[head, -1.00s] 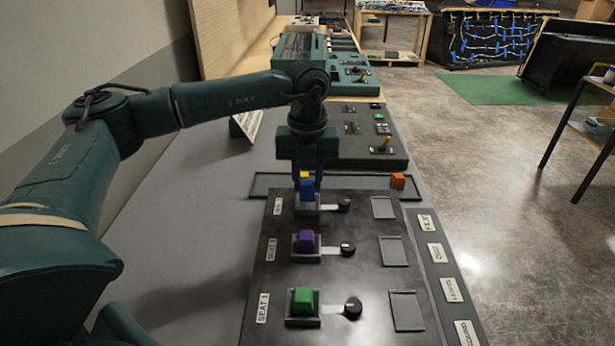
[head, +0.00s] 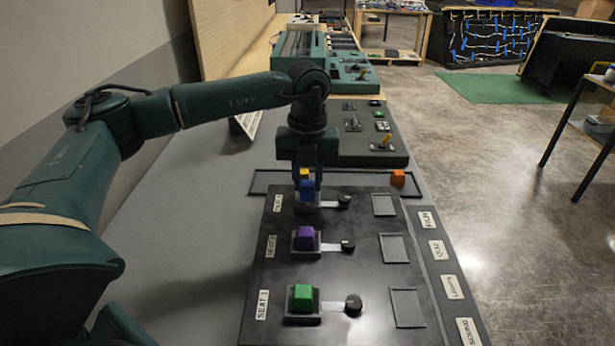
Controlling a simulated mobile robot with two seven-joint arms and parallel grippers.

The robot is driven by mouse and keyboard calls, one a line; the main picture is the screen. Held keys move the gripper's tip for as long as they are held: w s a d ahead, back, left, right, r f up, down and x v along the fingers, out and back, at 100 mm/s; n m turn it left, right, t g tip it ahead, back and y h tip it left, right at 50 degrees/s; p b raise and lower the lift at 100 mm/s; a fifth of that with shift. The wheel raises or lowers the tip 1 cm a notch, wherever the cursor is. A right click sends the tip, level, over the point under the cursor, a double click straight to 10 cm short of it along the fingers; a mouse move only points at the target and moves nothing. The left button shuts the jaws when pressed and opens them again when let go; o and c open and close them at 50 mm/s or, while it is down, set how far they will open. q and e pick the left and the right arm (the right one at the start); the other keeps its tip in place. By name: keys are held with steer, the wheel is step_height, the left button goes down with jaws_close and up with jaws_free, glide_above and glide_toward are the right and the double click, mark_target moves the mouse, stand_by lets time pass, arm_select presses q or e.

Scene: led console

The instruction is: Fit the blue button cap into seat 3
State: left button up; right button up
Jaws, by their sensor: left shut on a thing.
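The blue button cap (head: 307,190) is between the fingers of my left gripper (head: 307,184), which is shut on it. The cap is upright at the far seat of the dark panel, seat 3 (head: 308,207). The fingers and cap hide much of this seat, so I cannot tell whether the cap is seated or just above it. A black knob (head: 345,201) is to the right of this seat. My right gripper does not show.
A purple cap (head: 305,238) sits in the middle seat and a green cap (head: 303,298) in seat 1. Behind the panel, a shallow tray (head: 350,184) holds an orange cap (head: 398,178); a yellow cap (head: 304,173) shows behind the fingers. Empty recesses (head: 407,308) line the panel's right.

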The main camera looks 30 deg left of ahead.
arm_select(q)
steer(key=shift+f+b, duration=0.4)
steer(key=shift+f, duration=0.3)
stand_by(0.4)
steer(key=o, duration=1)
step_height(320, 180, up, 13)
steer(key=shift+r+b, duration=0.15)
steer(key=shift+b, duration=0.25)
